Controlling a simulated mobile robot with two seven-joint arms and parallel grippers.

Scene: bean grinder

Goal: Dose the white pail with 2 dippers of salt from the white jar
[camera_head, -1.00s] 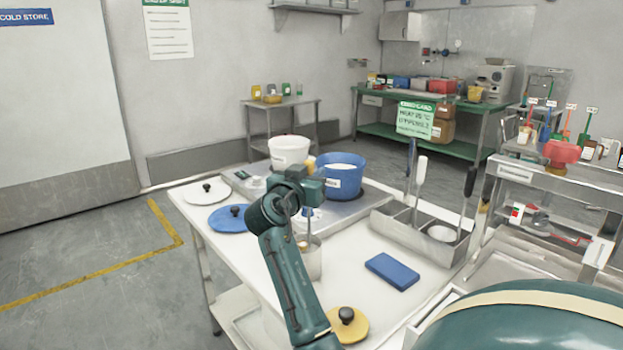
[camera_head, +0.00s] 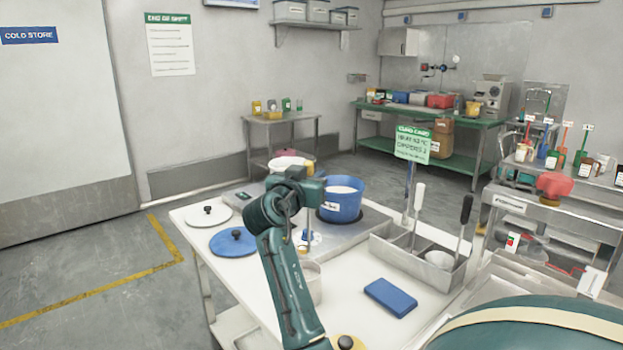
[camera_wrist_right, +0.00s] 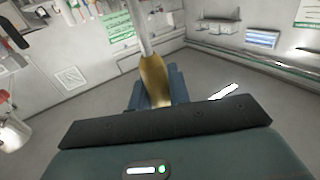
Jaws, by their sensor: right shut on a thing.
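My right gripper (camera_head: 308,190) is above the table, shut on an upright dipper. Its yellow handle (camera_wrist_right: 155,80) sits between the fingers in the wrist view, with a metal shaft beyond it. In the head view, the dipper's lower end shows below the gripper; I cannot tell what its bowl holds. The white pail (camera_head: 287,162) stands behind the gripper, partly hidden. A pale open jar (camera_head: 313,282), apparently the white jar, stands nearer, partly covered by my right arm; its contents are hidden. My left gripper is out of view.
A blue pail (camera_head: 342,204) with white contents stands right of the gripper. A white lid (camera_head: 194,216) and a blue lid (camera_head: 222,246) lie at left. A steel rack (camera_head: 410,262) with upright utensils and a blue block (camera_head: 390,297) are at right. A card (camera_head: 412,145) stands behind.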

